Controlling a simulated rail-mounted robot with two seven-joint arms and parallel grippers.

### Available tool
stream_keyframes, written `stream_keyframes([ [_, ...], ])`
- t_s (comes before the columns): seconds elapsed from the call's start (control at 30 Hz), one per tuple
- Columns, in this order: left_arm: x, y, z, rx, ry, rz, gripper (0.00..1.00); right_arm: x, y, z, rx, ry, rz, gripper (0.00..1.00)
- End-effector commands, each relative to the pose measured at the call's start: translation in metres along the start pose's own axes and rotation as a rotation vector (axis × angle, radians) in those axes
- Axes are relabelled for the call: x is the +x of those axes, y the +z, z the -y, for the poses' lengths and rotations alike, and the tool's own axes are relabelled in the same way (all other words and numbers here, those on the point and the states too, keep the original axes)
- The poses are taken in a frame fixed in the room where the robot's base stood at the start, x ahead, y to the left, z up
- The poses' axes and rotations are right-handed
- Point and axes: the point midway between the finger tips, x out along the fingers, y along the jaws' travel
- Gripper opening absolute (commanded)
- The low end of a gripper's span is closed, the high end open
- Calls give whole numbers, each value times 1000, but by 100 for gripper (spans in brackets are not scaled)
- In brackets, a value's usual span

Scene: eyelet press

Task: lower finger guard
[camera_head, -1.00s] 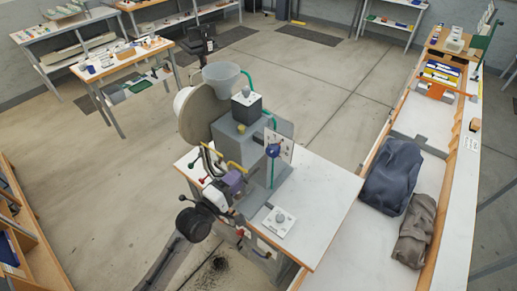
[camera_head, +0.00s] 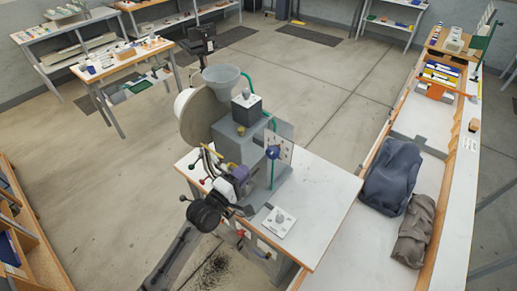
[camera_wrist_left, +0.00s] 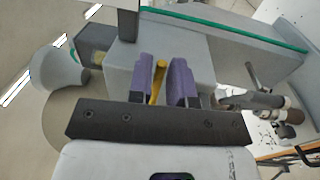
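The eyelet press (camera_head: 232,143) stands on a white-topped bench. A yellow bar, which looks like its finger guard, shows in the left wrist view (camera_wrist_left: 158,82); yellow parts also show at the press front (camera_head: 213,158). My left gripper (camera_head: 240,174), with purple fingers, is at the press front. In the left wrist view its fingers (camera_wrist_left: 165,82) stand apart with the yellow bar between them. The bar is near the left finger, with a gap to the right one; I cannot tell if it touches. The guard's lower part is hidden. My right gripper is out of view.
A white plate with a grey knob (camera_head: 279,221) lies on the bench (camera_head: 322,200).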

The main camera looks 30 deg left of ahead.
Motion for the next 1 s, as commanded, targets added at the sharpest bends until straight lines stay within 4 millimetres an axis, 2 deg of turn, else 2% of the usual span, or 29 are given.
stream_keyframes([
  [0.03,0,0,0,0,0,0,14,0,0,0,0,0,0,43],
  [0.13,0,0,0,0,0,0,4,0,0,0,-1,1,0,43],
  [0.17,0,0,0,0,0,0,4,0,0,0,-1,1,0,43],
  [0.37,-1,0,0,0,-1,0,4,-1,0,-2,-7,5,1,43],
  [1.0,-22,0,0,0,-2,0,4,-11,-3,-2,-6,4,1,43],
])
